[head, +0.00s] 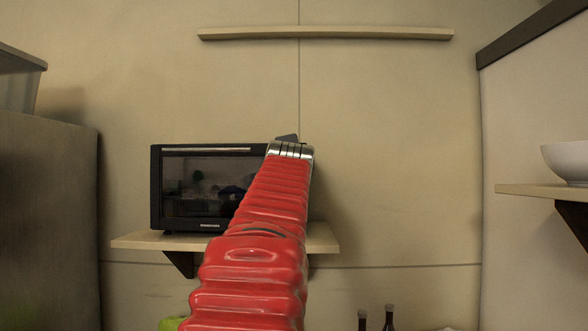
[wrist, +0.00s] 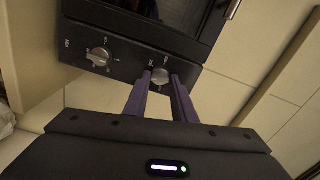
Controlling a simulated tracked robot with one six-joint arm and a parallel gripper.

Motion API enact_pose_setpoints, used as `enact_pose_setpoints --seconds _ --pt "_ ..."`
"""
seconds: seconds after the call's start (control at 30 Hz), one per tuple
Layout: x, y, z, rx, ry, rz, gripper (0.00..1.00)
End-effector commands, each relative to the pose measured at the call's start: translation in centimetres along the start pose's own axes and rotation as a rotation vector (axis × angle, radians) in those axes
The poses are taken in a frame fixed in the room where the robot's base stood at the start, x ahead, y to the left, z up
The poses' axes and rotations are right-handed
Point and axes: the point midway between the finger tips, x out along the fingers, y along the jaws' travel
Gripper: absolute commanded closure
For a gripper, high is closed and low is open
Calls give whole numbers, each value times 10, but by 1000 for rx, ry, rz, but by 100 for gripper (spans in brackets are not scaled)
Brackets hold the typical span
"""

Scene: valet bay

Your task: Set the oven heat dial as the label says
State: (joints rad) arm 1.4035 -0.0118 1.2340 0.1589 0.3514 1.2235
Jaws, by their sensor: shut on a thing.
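The black oven (head: 156,190) sits on a wall shelf, and my red-sleeved arm covers its right end. In the wrist view, its dark control panel (wrist: 125,65) carries two silver round dials. One dial (wrist: 99,57) is free, with small pale marks around it. The other dial (wrist: 161,77) is between the fingertips of my gripper (wrist: 161,80), which is shut on it. The marks are too small to read, so I cannot tell which dial is for heat. No readable instruction label shows. In the head view my gripper is mostly hidden behind the arm.
The oven shelf (head: 135,241) is light wood. A long bare shelf (head: 325,33) is above on the wall. A grey cabinet (head: 45,210) stands at the left. A white bowl (head: 568,160) is on a right-hand shelf. Two dark bottle tops (head: 388,318) show low down. The wall right of the oven is clear.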

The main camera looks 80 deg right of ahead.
Motion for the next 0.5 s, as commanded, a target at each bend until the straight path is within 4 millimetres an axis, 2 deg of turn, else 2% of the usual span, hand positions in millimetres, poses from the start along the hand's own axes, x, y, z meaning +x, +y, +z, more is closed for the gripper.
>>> enact_pose_setpoints --seconds 0.03,0.5 --pt "4 8 3 43 -7 16 99" --pt "4 9 4 478 -3 17 99"
